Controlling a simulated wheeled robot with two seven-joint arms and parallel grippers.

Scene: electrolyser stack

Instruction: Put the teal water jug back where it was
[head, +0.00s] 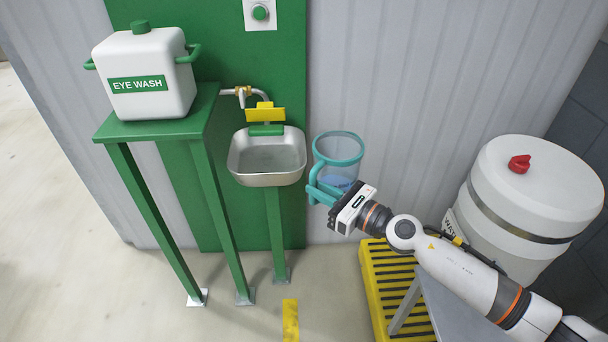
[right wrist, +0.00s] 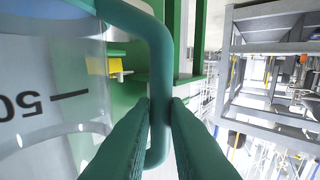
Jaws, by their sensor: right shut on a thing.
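The water jug (head: 338,160) is clear with a teal rim and a teal handle, and a little bluish water shows low inside it. It is held upright in the air, right of the metal eye wash basin. My right gripper (head: 323,193) is shut on the jug's handle. In the right wrist view the teal fingers (right wrist: 158,125) close around the lower part of the handle (right wrist: 160,60), and the jug wall (right wrist: 50,100) with a "50" mark fills the left side. My left gripper is not in view.
The metal basin (head: 268,178) stands on a green post. A white eye wash tank (head: 145,75) sits on a green stand (head: 150,128). A white drum (head: 535,195) with a red cap stands at right by a yellow grated platform (head: 377,290) and a grey surface (head: 465,305).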

